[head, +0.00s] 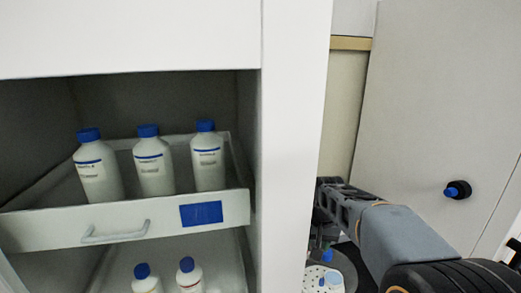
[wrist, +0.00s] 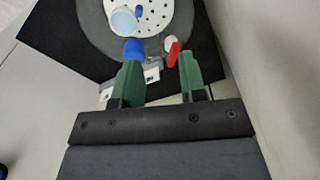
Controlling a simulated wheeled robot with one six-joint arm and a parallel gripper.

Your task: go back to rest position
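My gripper (wrist: 160,72) shows in the wrist view with its two green fingers apart and nothing between them. Beyond the fingertips are a blue cap (wrist: 133,48) near the left finger and a small red item (wrist: 173,53) near the right one. Whether the fingers touch either is hard to tell. In the head view my arm reaches in from the lower right, and its fingers cannot be made out.
At left is a white cabinet (head: 296,130) with a pulled-out drawer (head: 120,222) holding three blue-capped bottles (head: 154,165). Two more bottles (head: 189,275) stand below. A round perforated plate (wrist: 180,15) sits beyond my gripper. A grey wall panel (head: 440,90) stands at right.

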